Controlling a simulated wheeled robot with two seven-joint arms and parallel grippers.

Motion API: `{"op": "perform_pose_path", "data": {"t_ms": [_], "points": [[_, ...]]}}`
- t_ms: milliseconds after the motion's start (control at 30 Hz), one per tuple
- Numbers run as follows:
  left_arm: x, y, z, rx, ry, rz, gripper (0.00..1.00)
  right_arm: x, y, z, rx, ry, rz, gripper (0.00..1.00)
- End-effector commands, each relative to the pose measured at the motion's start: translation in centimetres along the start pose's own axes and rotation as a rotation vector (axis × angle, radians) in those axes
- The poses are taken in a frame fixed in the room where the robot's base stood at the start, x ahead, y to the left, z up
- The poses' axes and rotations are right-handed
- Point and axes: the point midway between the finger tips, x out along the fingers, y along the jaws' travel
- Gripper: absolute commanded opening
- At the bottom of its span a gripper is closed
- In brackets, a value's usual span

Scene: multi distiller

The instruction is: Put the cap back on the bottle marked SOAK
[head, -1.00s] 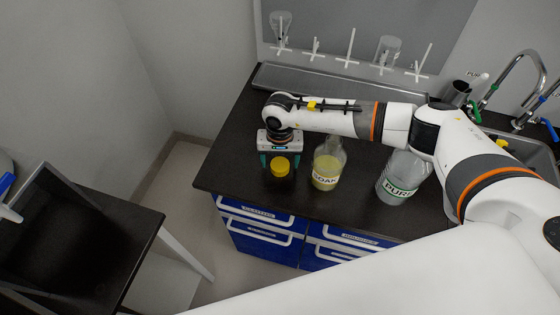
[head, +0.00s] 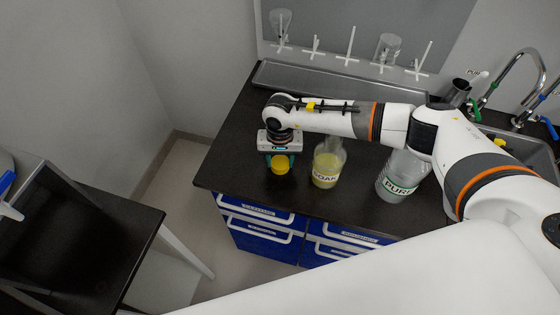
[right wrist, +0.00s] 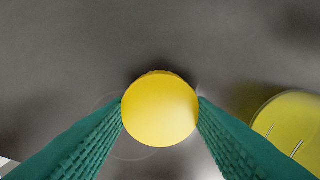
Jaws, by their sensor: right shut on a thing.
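The yellow cap (head: 280,165) is at the left part of the dark counter. My right gripper (head: 280,159) points down and is shut on it. In the right wrist view the green fingers press on both sides of the cap (right wrist: 160,110). The bottle marked SOAK (head: 326,168) stands upright just right of the gripper, with yellow liquid in it and no cap on its neck. Part of a yellow round shape, likely this bottle, shows at the right edge of the right wrist view (right wrist: 290,125). My left gripper is not clearly in view.
A bottle marked PURE (head: 399,179) stands to the right of the SOAK bottle, under my right arm. A drying rack (head: 345,60) with glassware is on the back wall, above a metal tray (head: 300,80). A sink with taps (head: 520,75) is at the right.

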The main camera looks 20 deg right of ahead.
Motion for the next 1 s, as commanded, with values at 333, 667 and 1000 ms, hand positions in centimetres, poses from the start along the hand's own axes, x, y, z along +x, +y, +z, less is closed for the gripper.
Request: {"op": "perform_pose_path", "data": {"t_ms": [333, 667, 1000], "points": [[1.8, 0.0, -0.1, 0.0, -0.001, 0.0, 0.5, -4.5, 0.0, 0.1, -0.001, -0.005, 0.003, 0.26], [3.1, 0.0, -0.2, 0.0, -0.001, 0.0, 0.5, -9.6, 0.0, 0.0, -0.001, -0.001, 0.001, 0.26], [3.1, 0.0, -0.2, 0.0, -0.001, 0.0, 0.5, -10.1, 0.0, 0.0, 0.0, 0.0, 0.001, 0.26]]}}
